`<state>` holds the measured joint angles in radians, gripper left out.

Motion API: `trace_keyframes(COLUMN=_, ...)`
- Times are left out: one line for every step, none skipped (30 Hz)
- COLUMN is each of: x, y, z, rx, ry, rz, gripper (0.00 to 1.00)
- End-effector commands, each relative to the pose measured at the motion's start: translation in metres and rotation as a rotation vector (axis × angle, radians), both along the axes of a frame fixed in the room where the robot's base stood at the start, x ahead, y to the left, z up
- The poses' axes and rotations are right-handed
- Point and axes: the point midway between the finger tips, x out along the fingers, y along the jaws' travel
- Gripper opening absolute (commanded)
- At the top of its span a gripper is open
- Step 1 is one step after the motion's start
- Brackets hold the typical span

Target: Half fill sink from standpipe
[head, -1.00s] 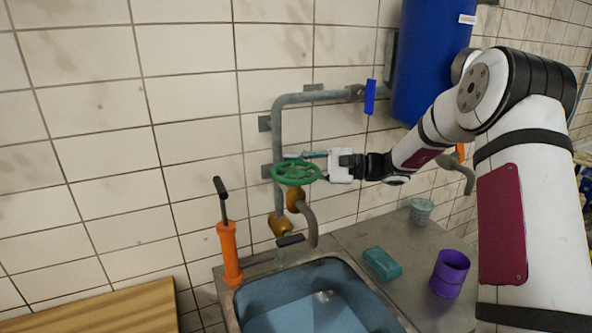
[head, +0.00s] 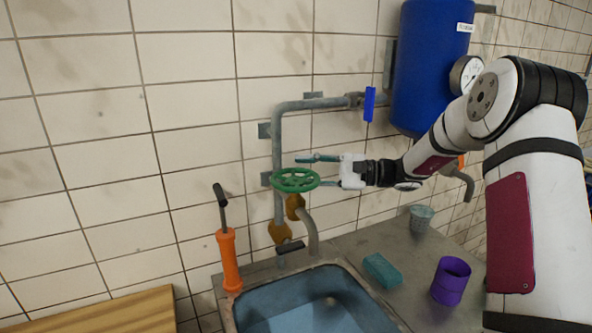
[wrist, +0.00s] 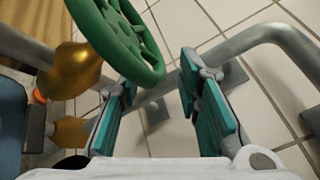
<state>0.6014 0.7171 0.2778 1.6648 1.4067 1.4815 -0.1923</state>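The green handwheel (head: 295,180) sits on the grey standpipe (head: 277,150) above brass fittings (head: 281,234). A curved spout (head: 311,233) comes down over the back edge of the sink (head: 240,296). The sink is bluish inside with a round drain visible; I cannot tell a water level. My gripper (head: 322,171) is at the wheel's right side with its fingers apart, one above the rim's height and one near it. In the wrist view, the teal fingers (wrist: 158,108) are spread and empty. The wheel rim (wrist: 152,75) is close to the left finger; contact is unclear.
A blue lever (head: 369,104) is on the upper pipe, near a blue tank (head: 425,70). An orange hand pump (head: 229,262) stands left of the sink. A teal sponge (head: 382,269), purple cup (head: 450,281) and grey cup (head: 421,217) occupy the counter on the right.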

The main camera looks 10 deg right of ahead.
Motion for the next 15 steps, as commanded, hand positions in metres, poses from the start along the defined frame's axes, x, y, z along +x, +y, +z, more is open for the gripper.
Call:
trace_keyframes(x=-0.003, y=-0.012, z=0.0, rx=0.0, ry=0.0, rz=-0.005, gripper=0.31)
trace_keyframes(x=-0.005, y=-0.018, z=0.0, rx=0.0, ry=0.0, rz=-0.005, gripper=0.31)
trace_keyframes(x=-0.008, y=-0.027, z=0.0, rx=0.0, ry=0.0, rz=-0.005, gripper=0.31)
trace_keyframes(x=-0.01, y=-0.032, z=0.0, rx=0.001, ry=0.0, rz=-0.004, gripper=0.31)
trace_keyframes(x=-0.012, y=-0.038, z=0.0, rx=0.0, ry=0.0, rz=-0.005, gripper=0.31)
trace_keyframes(x=-0.015, y=-0.046, z=0.0, rx=0.0, ry=-0.001, rz=-0.004, gripper=0.31)
trace_keyframes(x=-0.017, y=-0.051, z=0.0, rx=0.001, ry=-0.002, rz=-0.003, gripper=0.31)
trace_keyframes(x=-0.018, y=-0.056, z=0.001, rx=-0.001, ry=-0.002, rz=-0.004, gripper=0.31)
trace_keyframes(x=-0.021, y=-0.062, z=0.001, rx=0.0, ry=-0.002, rz=-0.004, gripper=0.31)
trace_keyframes(x=-0.022, y=-0.066, z=0.001, rx=0.001, ry=-0.003, rz=-0.002, gripper=0.31)
trace_keyframes(x=-0.023, y=-0.07, z=0.001, rx=0.001, ry=-0.003, rz=-0.003, gripper=0.31)
trace_keyframes(x=-0.025, y=-0.074, z=0.001, rx=0.0, ry=-0.003, rz=-0.002, gripper=0.31)
trace_keyframes(x=-0.026, y=-0.077, z=0.001, rx=0.001, ry=-0.003, rz=-0.001, gripper=0.31)
trace_keyframes(x=-0.027, y=-0.079, z=0.001, rx=0.001, ry=-0.003, rz=-0.001, gripper=0.31)
trace_keyframes(x=-0.028, y=-0.082, z=0.002, rx=0.001, ry=-0.004, rz=0.0, gripper=0.31)
